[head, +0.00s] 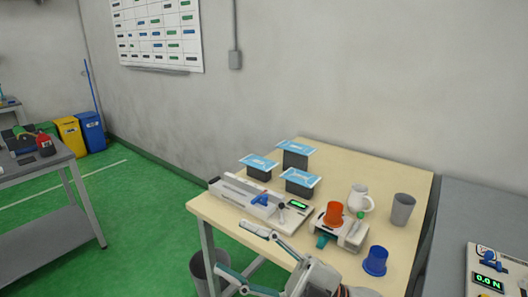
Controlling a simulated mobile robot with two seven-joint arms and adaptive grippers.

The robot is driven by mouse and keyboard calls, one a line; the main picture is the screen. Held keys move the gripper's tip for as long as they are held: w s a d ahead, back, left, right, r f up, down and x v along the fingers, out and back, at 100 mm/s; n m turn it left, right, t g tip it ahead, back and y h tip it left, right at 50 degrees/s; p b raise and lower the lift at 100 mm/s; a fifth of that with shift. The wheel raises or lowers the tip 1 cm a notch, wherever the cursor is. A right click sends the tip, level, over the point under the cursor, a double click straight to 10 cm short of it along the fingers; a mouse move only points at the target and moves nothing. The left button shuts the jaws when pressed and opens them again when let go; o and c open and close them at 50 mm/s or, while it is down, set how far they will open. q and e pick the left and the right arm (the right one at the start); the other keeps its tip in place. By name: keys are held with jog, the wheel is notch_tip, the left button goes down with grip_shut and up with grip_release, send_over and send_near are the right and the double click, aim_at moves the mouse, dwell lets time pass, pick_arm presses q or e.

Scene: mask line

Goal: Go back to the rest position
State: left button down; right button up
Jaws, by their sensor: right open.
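My right gripper (230,246) shows at the bottom centre, its fingers spread wide and pointing left. Nothing is visible between them. It is in front of the near edge of the wooden table (395,180), and its upper finger overlaps that edge in the picture. My left gripper is out of view.
A grey bin (197,272) stands below.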

jog(key=w+d+f+m+t+h, duration=0.3)
jog(key=d+f+m+t+h, duration=0.35)
jog(key=f+m, duration=0.35)
jog(key=w+d+f+m+t+h, duration=0.3)
jog(key=d+f+m+t+h, duration=0.2)
jog(key=d+f+m+h, duration=0.45)
jog(key=s+d+f+g+h, duration=0.1)
jog(key=s+f, duration=0.3)
jog(key=f, duration=0.4)
jog(key=s+d+f+m+g+h, duration=0.1)
jog(key=s+d+f+g, duration=0.2)
jog(key=f, duration=0.5)
jog(key=s+d+f+m+g+h, duration=0.1)
jog(key=s+d+f+g+h, duration=0.1)
jog(key=s+d+f, duration=0.2)
jog(key=s+f, duration=0.3)
jog(key=f, duration=0.1)
